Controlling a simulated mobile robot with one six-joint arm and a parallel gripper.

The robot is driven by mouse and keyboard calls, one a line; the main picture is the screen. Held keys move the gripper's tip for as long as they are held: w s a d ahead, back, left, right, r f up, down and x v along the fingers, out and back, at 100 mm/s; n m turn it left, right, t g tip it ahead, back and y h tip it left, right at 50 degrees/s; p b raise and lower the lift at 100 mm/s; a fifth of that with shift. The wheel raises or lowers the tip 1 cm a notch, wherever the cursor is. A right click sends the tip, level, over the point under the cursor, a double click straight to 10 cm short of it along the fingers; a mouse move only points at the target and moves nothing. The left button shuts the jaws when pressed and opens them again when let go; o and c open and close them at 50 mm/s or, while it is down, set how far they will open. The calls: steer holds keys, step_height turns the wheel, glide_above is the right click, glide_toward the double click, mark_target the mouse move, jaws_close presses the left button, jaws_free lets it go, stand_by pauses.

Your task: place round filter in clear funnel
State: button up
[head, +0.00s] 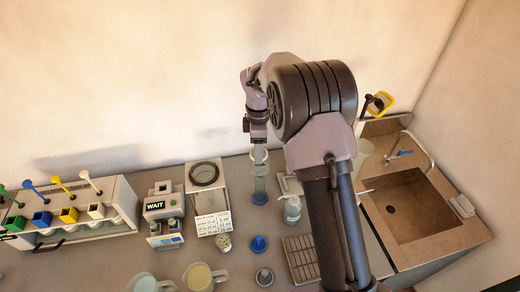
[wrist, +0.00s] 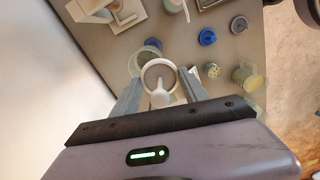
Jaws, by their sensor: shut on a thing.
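My gripper (wrist: 160,88) is shut on the round filter (wrist: 158,75), a grey disc with a pale rim and a white handle pointing back toward the gripper. The fingers stand on both sides of it. Just beyond and partly behind the filter, the wrist view shows the clear rim of what looks like the clear funnel (wrist: 147,52). In the head view my gripper (head: 258,146) points down above a clear, tall vessel (head: 259,184) at the back of the bench. The filter appears over or very near the funnel; whether they touch, I cannot tell.
A squeeze bottle (head: 292,210) stands right of the vessel, and a glass-topped scale (head: 209,200) stands left. A blue piece (head: 258,244), a grey round piece (head: 264,276), a mug (head: 200,278) and a grid tray (head: 300,260) lie in front. A sink (head: 412,205) is at right.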

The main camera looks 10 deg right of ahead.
steer(key=shift+w+d+f, duration=0.1)
steer(key=shift+w+d, duration=0.1)
steer(key=shift+w, duration=0.3)
steer(key=shift+w+d, duration=0.15)
steer(key=shift+w, duration=0.35)
steer(key=f, duration=0.3)
steer(key=shift+w+d+f, duration=0.1)
steer(key=shift+w+f, duration=0.2)
steer(key=shift+f+b, duration=0.45)
steer(key=shift+f, duration=0.1)
steer(key=o, duration=1.4)
steer(key=shift+c, duration=0.2)
